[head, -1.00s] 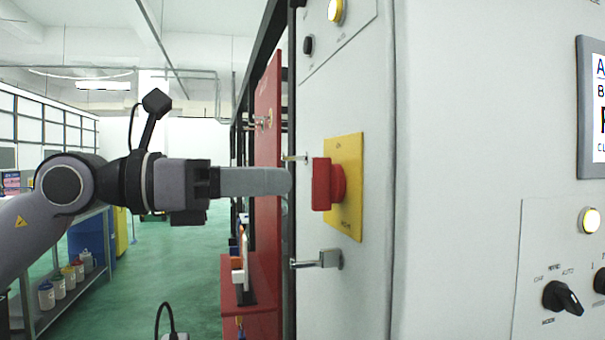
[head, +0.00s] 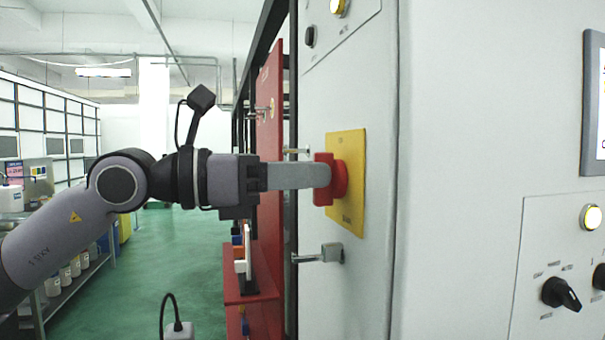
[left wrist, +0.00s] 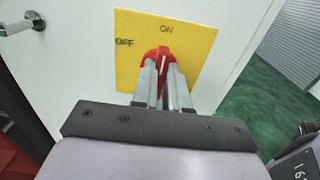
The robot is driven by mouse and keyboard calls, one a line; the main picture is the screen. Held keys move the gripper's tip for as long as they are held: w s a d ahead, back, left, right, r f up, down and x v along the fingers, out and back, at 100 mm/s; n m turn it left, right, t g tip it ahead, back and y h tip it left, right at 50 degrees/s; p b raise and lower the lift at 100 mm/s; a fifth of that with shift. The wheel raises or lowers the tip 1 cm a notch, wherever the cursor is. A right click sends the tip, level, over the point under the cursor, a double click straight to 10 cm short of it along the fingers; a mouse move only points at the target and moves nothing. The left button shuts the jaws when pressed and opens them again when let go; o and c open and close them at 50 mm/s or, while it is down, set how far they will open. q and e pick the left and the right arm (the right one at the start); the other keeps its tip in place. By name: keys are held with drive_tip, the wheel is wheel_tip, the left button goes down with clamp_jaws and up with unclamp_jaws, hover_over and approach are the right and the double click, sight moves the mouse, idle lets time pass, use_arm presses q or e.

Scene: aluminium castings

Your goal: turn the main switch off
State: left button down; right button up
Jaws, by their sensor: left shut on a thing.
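The main switch is a red rotary handle (head: 338,180) on a yellow plate (head: 350,215), fixed to the pale cabinet front. In the left wrist view the red handle (left wrist: 158,54) has a white line on it that points up toward the ON mark. The yellow plate (left wrist: 200,50) carries ON at its top and OFF at its left. My left gripper (head: 322,176) is shut on the handle. In the left wrist view its two fingers (left wrist: 163,78) lie on either side of the handle and hide its lower part. My right gripper is not in view.
A metal door handle (head: 325,256) sticks out of the cabinet below the switch. A black selector knob (head: 560,293) and a lit lamp (head: 592,217) are on the cabinet's right face. A red rack (head: 268,180) stands beyond the cabinet. Green floor lies open at left.

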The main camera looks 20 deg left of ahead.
use_arm(q)
drive_tip(key=shift+f+n+b, duration=0.1)
drive_tip(key=shift+n+b, duration=0.3)
drive_tip(key=shift+n, duration=0.6)
drive_tip(key=n+b, duration=0.1)
drive_tip(key=n, duration=0.2)
drive_tip(key=shift+w+a+n, duration=0.1)
drive_tip(key=shift+w+n, duration=0.05)
drive_tip(key=shift+n, duration=0.15)
drive_tip(key=shift+w+n, duration=0.1)
drive_tip(key=shift+n, duration=3.1)
drive_tip(key=shift+f, duration=0.1)
drive_tip(key=c, duration=1.1)
unclamp_jaws()
drive_tip(key=shift+c, duration=0.2)
